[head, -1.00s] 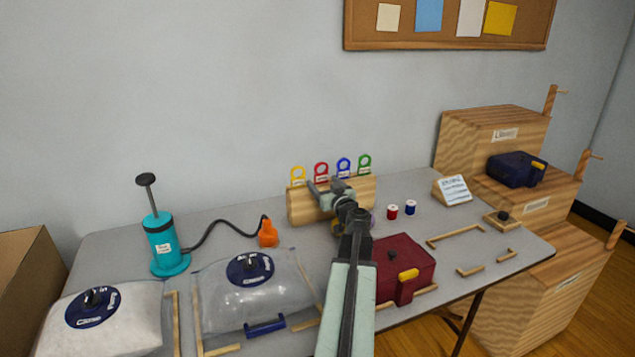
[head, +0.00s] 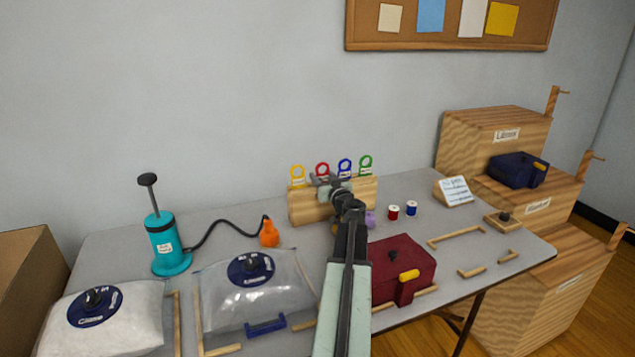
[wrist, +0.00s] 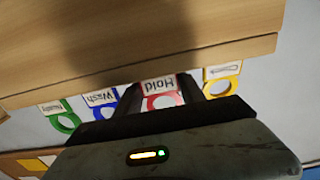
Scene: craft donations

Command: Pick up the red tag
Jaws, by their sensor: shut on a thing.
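The red tag (head: 322,169) stands in the wooden block (head: 303,207) at the back of the table, between a yellow tag (head: 298,173) and a blue tag (head: 344,166). My gripper (head: 324,181) is at the red tag, in front of the block's top. In the wrist view, which is upside down, the red tag (wrist: 160,101) shows a "Hold" label between my two dark fingers, and they are shut on it. The tag's lower end is hidden at the block. A green tag (head: 365,164) stands at the right end of the row.
A dark red box (head: 405,262) stands below my arm's right side. Red and blue spools (head: 393,212) and a small card stand (head: 453,191) are to the right. A teal pump (head: 164,244) and clear bags (head: 245,300) occupy the left. The wall is close behind.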

